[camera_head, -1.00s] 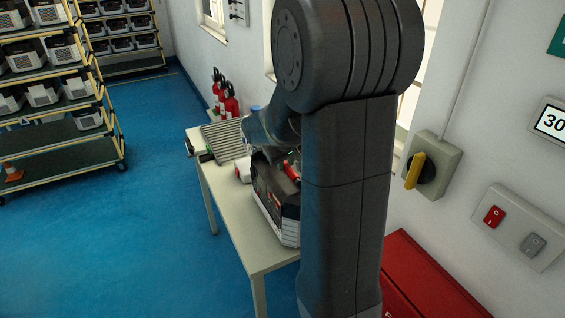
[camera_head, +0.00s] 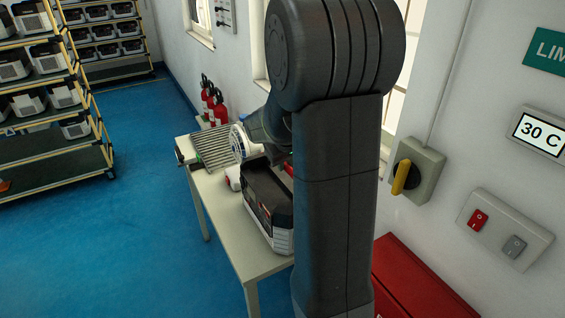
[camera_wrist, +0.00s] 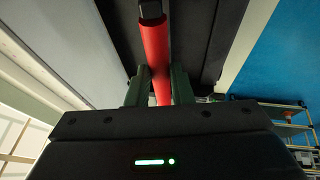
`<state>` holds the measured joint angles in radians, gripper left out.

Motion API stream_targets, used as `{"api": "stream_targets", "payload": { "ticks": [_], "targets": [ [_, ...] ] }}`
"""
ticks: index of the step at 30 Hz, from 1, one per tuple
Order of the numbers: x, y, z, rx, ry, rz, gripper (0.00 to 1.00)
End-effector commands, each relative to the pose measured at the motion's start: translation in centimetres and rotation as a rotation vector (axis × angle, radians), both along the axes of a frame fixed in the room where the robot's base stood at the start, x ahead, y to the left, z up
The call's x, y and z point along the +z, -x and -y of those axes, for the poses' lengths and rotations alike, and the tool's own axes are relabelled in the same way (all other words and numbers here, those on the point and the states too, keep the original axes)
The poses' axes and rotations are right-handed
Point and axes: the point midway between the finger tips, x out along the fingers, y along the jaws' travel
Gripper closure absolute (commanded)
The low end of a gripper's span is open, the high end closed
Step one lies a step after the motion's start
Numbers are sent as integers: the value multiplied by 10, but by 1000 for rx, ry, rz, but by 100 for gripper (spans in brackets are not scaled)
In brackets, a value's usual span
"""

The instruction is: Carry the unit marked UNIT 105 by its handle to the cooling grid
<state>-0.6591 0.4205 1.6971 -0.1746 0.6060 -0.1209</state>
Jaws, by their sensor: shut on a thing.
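A dark unit with a pale lower edge (camera_head: 262,207) is at the table, partly behind my arm; its marking is too small to read. I cannot tell whether it rests on the table or hangs just above it. Its red handle (camera_wrist: 155,45) runs up the middle of the wrist view. My gripper (camera_wrist: 158,88) is shut on this handle, one finger on each side. In the head view my gripper is hidden behind my arm. The cooling grid (camera_head: 214,150), a ribbed metal rack, lies at the far end of the table, beyond the unit.
The pale table (camera_head: 238,245) stands along the wall. Red extinguishers (camera_head: 215,105) stand behind. A red box (camera_head: 400,275) and wall switches (camera_head: 495,228) are at right. Blue floor (camera_head: 130,230) is clear at left.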

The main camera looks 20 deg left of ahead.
Motion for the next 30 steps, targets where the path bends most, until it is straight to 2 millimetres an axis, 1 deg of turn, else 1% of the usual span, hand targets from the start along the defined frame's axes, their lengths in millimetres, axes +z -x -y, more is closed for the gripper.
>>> {"api": "stream_targets", "payload": {
  "ticks": [4,11,12,14,15,21,22,26,27,30],
  "targets": [
    [2,-6,6,-1,1,0,85],
    [1,-8,6,1,0,1,86],
    [2,-8,6,1,0,1,74],
    [2,-8,6,1,0,1,62],
    [2,-7,6,1,0,1,55],
    [2,-7,6,1,0,1,55],
    [2,-7,6,1,0,1,51],
    [2,-7,6,1,0,1,25],
    [2,-7,6,1,0,1,17],
    [2,-7,6,1,0,1,0]
  ]
}}
